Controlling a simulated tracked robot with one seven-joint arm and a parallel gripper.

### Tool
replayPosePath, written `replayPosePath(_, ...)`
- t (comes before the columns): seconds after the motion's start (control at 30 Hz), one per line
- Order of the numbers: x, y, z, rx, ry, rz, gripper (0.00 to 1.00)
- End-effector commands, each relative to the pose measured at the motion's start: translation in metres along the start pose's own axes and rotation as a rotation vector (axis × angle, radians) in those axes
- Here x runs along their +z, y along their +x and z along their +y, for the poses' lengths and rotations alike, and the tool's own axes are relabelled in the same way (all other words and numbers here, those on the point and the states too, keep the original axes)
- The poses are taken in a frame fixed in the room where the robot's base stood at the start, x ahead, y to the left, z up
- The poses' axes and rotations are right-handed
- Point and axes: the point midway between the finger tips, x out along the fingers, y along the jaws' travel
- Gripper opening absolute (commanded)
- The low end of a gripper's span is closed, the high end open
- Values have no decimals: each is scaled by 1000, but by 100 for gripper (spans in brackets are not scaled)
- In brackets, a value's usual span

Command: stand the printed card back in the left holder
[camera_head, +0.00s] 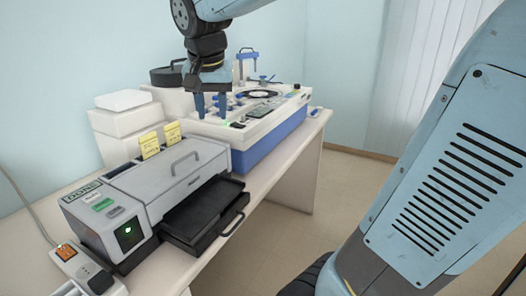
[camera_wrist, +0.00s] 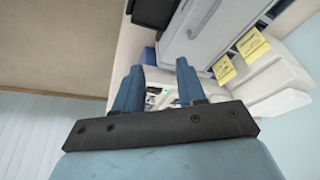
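Two yellow cards with writing stand near the back edge of the grey machine marked DONE: a left one (camera_head: 149,145) and a right one (camera_head: 172,133). The wrist view also shows both, one at the upper right (camera_wrist: 252,45) and one lower (camera_wrist: 224,70). I cannot make out their holders or tell which one is the printed card. My gripper (camera_head: 210,106) points down over the near left part of the white and blue device, beyond the cards and to their right. Its two blue fingers are apart with nothing held between them, as the wrist view shows too (camera_wrist: 158,82).
The grey machine (camera_head: 180,165) has a dark open tray (camera_head: 205,210) at its front right. White boxes (camera_head: 125,120) stand behind the cards. The white and blue device (camera_head: 270,143) fills the table's far end. A socket strip (camera_head: 75,262) lies at lower left.

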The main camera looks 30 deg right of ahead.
Motion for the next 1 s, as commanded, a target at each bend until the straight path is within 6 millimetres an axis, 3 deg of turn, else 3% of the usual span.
replayPosePath(0.03,11,-2,16,-17,-25,10,40)
replayPosePath(0.2,48,-2,57,-68,-148,48,40)
replayPosePath(0.4,91,7,93,-111,-282,107,40)
replayPosePath(0.63,119,15,107,-128,-369,152,40)
replayPosePath(1.0,122,17,108,-130,-381,156,40)
